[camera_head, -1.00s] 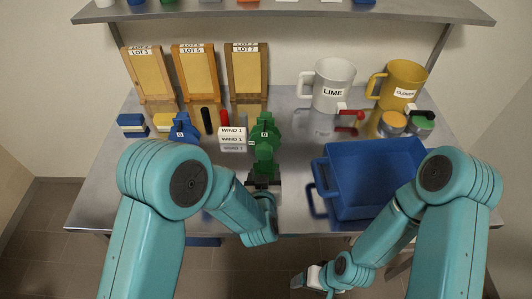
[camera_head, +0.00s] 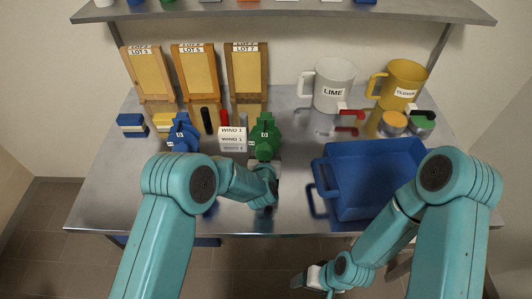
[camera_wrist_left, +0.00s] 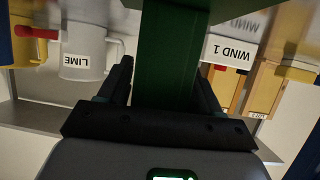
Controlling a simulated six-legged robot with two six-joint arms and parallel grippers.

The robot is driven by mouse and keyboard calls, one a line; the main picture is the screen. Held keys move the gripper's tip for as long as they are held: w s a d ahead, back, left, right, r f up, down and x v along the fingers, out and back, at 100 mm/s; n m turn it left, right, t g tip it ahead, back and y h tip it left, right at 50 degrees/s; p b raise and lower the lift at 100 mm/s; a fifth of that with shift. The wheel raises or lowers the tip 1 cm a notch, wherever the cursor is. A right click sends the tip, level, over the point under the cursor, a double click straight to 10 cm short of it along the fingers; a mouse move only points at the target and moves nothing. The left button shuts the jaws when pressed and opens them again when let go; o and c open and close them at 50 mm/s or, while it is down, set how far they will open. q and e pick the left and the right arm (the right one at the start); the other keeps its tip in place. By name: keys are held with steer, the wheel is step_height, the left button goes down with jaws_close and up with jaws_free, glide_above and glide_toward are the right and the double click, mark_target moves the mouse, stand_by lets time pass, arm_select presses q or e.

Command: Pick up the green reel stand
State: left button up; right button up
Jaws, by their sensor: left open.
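The green reel stand (camera_head: 264,136) stands upright on the metal table, right of the white WIND labels. My left gripper (camera_wrist_left: 163,85) is open, with one dark finger on each side of the stand's green body (camera_wrist_left: 168,50) in the left wrist view. Whether the fingers touch it I cannot tell. In the head view my left wrist is just in front of the stand and hides its lower part. My right gripper (camera_head: 308,281) is low, in front of the table edge, away from the stand; its jaw opening is unclear.
A blue reel stand (camera_head: 182,133) and white WIND blocks (camera_head: 232,139) stand close to the left. A blue bin (camera_head: 372,212) is at the right. A LIME mug (camera_head: 332,88), a yellow mug (camera_head: 398,84) and wooden boards (camera_head: 246,72) are behind.

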arm_select(q)
steer(key=shift+s+r, duration=0.1)
jaws_close()
step_height(320, 180, up, 10)
stand_by(0.5)
steer(key=shift+f, duration=4.95)
steer(key=shift+c, duration=0.4)
jaws_free()
steer(key=shift+f, duration=0.15)
